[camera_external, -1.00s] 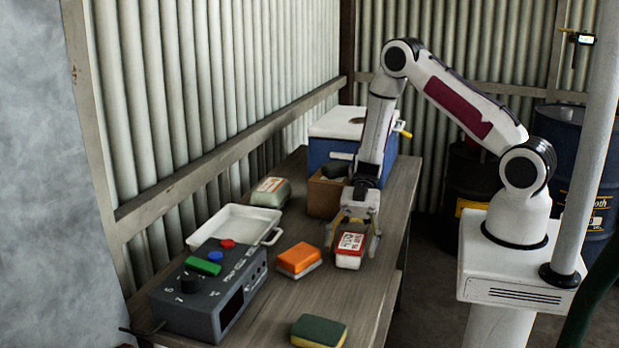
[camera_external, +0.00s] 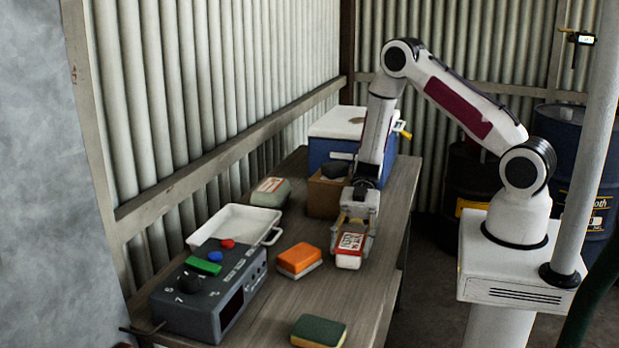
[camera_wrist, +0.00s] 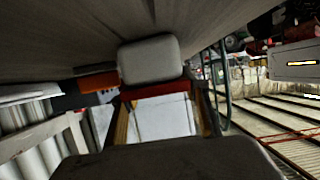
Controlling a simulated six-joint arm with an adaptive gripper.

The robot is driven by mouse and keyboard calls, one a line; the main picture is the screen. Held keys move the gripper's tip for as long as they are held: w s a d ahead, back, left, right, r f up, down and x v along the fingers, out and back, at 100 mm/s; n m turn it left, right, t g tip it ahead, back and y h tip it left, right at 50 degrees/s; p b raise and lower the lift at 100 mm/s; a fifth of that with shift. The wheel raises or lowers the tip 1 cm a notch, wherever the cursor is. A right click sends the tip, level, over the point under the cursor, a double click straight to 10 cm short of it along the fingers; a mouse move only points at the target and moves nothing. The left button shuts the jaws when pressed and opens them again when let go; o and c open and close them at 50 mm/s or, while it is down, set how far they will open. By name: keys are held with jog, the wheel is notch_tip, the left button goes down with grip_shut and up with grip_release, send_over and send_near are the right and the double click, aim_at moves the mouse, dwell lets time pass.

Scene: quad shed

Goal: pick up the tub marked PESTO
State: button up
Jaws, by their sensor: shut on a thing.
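A small tub (camera_external: 349,250) with a red and white label sits in my gripper (camera_external: 351,240) above the front part of the table; the print on its label is too small to read. My gripper is shut on the tub, with a finger at each side. In the wrist view the tub (camera_wrist: 163,112) shows a pale face and a red edge between the fingers. I cannot tell from these views whether its base touches the table.
An orange sponge-like block (camera_external: 299,258) lies just left of the tub. A green and yellow sponge (camera_external: 318,331) lies nearer the front. A grey control box (camera_external: 208,291), a white tray (camera_external: 226,216), a greenish-grey package (camera_external: 270,192), a cardboard box (camera_external: 322,196) and a blue cooler (camera_external: 328,152) stand around.

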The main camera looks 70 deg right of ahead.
aim_at(350, 244)
jog(key=shift+r, duration=0.15)
jog(key=shift+r, duration=4.85)
jog(key=shift+a, duration=0.15)
